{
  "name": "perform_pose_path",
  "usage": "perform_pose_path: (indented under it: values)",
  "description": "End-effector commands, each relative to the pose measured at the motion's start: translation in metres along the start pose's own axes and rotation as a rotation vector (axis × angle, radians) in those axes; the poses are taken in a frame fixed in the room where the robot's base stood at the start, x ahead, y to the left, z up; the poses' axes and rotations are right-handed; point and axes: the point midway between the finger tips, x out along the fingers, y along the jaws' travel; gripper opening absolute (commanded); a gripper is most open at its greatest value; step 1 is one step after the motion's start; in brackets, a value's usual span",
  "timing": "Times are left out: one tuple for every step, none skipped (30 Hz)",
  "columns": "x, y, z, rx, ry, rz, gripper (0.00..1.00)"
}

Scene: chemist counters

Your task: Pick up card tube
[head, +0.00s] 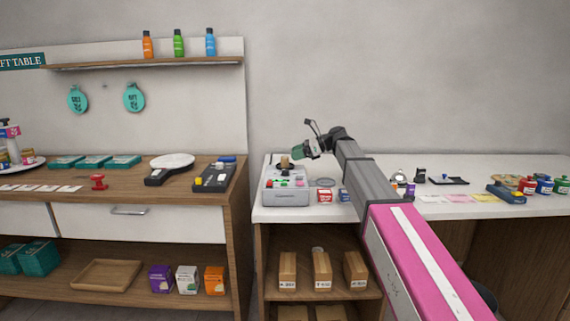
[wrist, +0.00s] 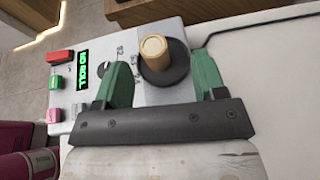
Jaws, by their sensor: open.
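The card tube (wrist: 154,50) is a short tan cylinder. It stands upright on a black round holder (wrist: 166,74) on top of a grey device (wrist: 125,38). In the head view, the tube (head: 285,161) shows at the back of the device (head: 285,198), just left of my gripper (head: 298,152). My gripper (wrist: 162,72) is open and empty in the wrist view. The tube's top sits slightly beyond the fingertips in the picture. No contact shows.
The device carries coloured buttons and a lit green display (wrist: 83,70). Small boxes (head: 324,196) stand right of it on the white counter (head: 440,207). A wooden counter (head: 130,190) with a white round-topped scale (head: 171,162) lies to the left.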

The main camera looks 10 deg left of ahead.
Motion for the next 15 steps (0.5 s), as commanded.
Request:
perform_pose_path:
  values:
    - [0.004, 0.000, 0.000, 0.000, 0.000, 0.000, 0.64]
    - [0.005, 0.001, 0.000, 0.000, 0.000, 0.000, 0.64]
    - [0.007, 0.001, 0.000, 0.000, 0.000, 0.000, 0.64]
    - [0.008, 0.002, -0.001, 0.000, 0.000, 0.000, 0.64]
    - [0.011, 0.002, -0.001, 0.000, 0.000, 0.000, 0.64]
    - [0.014, 0.003, -0.001, 0.000, 0.000, 0.001, 0.64]
    - [0.018, 0.004, -0.002, 0.000, 0.000, 0.001, 0.64]
    - [0.021, 0.005, -0.003, 0.000, 0.000, 0.001, 0.64]
    - [0.027, 0.007, -0.004, 0.000, 0.000, 0.001, 0.64]
    - [0.031, 0.008, -0.004, 0.000, 0.000, 0.002, 0.64]
    - [0.036, 0.009, -0.005, 0.000, 0.000, 0.002, 0.64]
    - [0.042, 0.008, -0.005, 0.000, 0.000, 0.002, 0.64]
    - [0.046, 0.008, -0.004, 0.000, 0.000, 0.001, 0.64]
    - [0.050, 0.008, -0.004, 0.000, 0.000, 0.001, 0.64]
    - [0.053, 0.007, -0.004, 0.000, 0.000, 0.001, 0.64]
